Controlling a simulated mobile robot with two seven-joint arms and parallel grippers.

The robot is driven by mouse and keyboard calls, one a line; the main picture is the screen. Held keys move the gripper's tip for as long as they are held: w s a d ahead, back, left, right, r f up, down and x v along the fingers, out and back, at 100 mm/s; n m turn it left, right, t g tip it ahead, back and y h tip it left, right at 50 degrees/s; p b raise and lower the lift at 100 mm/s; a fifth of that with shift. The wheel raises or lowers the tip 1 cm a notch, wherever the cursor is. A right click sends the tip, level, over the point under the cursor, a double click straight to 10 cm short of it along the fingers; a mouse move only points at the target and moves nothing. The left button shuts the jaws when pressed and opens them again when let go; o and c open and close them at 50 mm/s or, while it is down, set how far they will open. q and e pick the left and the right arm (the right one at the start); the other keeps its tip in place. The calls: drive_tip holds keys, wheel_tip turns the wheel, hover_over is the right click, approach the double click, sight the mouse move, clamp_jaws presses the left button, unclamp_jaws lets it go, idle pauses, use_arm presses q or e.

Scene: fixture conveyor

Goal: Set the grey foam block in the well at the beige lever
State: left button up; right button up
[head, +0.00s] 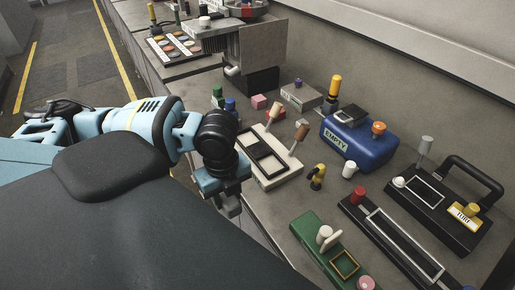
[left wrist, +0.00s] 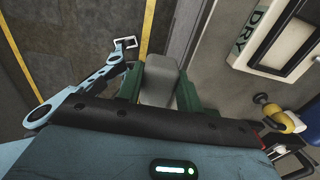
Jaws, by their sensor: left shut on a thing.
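My left gripper (head: 229,207) is at the near edge of the bench, left of the fixtures. In the left wrist view its green fingers (left wrist: 160,88) are shut on the grey foam block (left wrist: 160,76), held clear of the bench with floor behind it. I cannot see into the wells clearly. My right gripper is in neither view.
A green fixture (head: 306,232) with a cream lever and a framed square well stands in front. A yellow-and-black object (head: 317,176), a white cylinder (head: 349,169) and a blue EMPTY box (head: 360,147) stand to the right. Small coloured blocks lie behind the beige fixture.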

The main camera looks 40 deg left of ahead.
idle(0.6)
use_arm(q)
drive_tip(key=w+d+r+n, duration=0.2)
drive_tip(key=w+d+n, duration=0.1)
drive_tip(key=n, duration=0.8)
drive_tip(key=w+d+r+n, duration=0.2)
drive_tip(key=d+n, duration=0.4)
drive_tip(key=n, duration=0.4)
drive_tip(key=shift+w+d+r+n, duration=0.25)
drive_tip(key=shift+w+r+n, duration=0.15)
drive_tip(key=shift+w, duration=0.3)
drive_tip(key=shift+a, duration=0.1)
